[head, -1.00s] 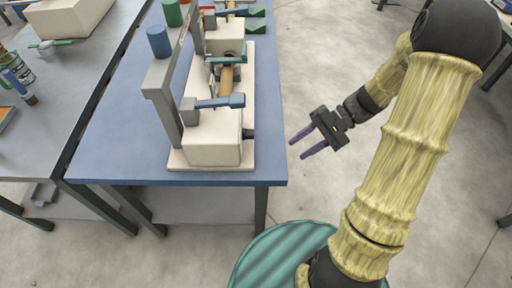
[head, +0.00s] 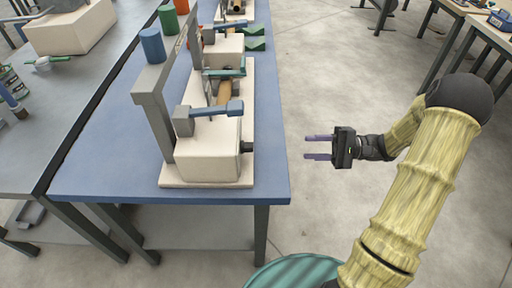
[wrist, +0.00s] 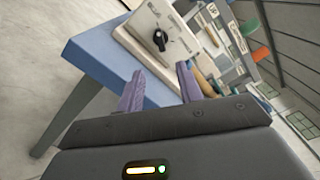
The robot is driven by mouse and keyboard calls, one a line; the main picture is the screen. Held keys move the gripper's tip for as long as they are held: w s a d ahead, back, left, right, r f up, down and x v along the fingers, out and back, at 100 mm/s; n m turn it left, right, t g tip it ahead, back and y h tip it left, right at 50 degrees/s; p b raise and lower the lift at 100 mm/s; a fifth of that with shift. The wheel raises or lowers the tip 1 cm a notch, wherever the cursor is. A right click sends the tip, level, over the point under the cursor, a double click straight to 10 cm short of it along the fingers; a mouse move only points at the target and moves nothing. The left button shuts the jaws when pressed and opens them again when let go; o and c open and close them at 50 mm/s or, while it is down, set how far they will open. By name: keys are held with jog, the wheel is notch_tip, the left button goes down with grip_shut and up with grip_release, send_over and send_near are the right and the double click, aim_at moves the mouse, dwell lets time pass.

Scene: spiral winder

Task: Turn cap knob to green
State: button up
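The spiral winder stands on the blue table; its near end is a cream block (head: 208,150) on a cream base plate. A small black cap knob (head: 247,147) sticks out of the block's right side. In the wrist view the black knob (wrist: 160,39) sits on the cream face, with small marks around it too blurred to read. My gripper (head: 318,147) is open and empty, with two purple fingers apart. It is to the right of the table edge, level with the knob and pointing at it, with a clear gap between. In the wrist view the fingers (wrist: 160,88) show below the knob.
Blue, green and red cylinders (head: 152,45) stand on the winder's grey frame. A blue-handled lever (head: 215,108) lies over the block. The blue table edge (head: 280,165) runs below the knob.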

aim_at(247, 147)
jog(key=a, duration=1.6)
jog(key=shift+w+a, duration=0.15)
jog(key=shift+w, duration=0.1)
jog(key=shift+w+d, duration=0.1)
jog(key=shift+d, duration=0.15)
jog(key=shift+a, duration=0.1)
grip_shut()
